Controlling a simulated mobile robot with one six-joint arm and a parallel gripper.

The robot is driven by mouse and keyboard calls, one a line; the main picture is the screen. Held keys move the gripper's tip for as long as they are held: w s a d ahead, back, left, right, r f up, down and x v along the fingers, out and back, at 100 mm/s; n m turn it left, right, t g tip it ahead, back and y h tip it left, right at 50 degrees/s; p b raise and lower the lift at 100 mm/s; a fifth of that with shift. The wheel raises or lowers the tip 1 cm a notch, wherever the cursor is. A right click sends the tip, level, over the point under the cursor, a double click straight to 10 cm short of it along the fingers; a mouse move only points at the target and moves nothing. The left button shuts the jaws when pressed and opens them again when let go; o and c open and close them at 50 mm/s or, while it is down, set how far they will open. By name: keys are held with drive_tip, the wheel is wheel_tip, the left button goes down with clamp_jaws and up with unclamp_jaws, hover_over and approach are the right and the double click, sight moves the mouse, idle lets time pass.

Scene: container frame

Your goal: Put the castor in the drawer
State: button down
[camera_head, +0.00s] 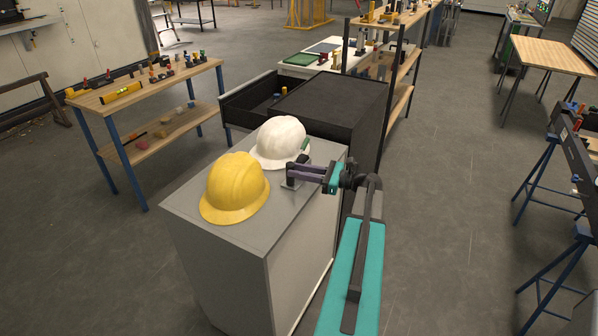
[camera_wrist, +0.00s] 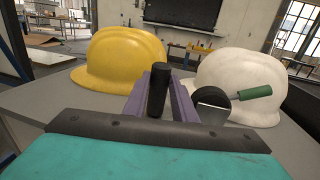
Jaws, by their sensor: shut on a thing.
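The open drawer (camera_head: 245,101) juts left from the black cabinet (camera_head: 335,98) behind the helmets. Small items are inside it, and part of its interior is hidden.
A yellow helmet (camera_head: 234,187) and a white helmet (camera_head: 281,142) stand on the grey cabinet (camera_head: 185,208). A green-handled tool (camera_wrist: 252,92) and a dark round object (camera_wrist: 212,97) lie near the white helmet. A wooden workbench (camera_head: 150,88) stands left. Open floor lies right.

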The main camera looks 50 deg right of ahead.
drive_tip(key=c, duration=1.5)
unclamp_jaws()
drive_tip(key=shift+o, duration=0.2)
drive_tip(key=shift+r, duration=0.15)
drive_tip(key=b+v, duration=0.4)
drive_tip(key=v, duration=0.8)
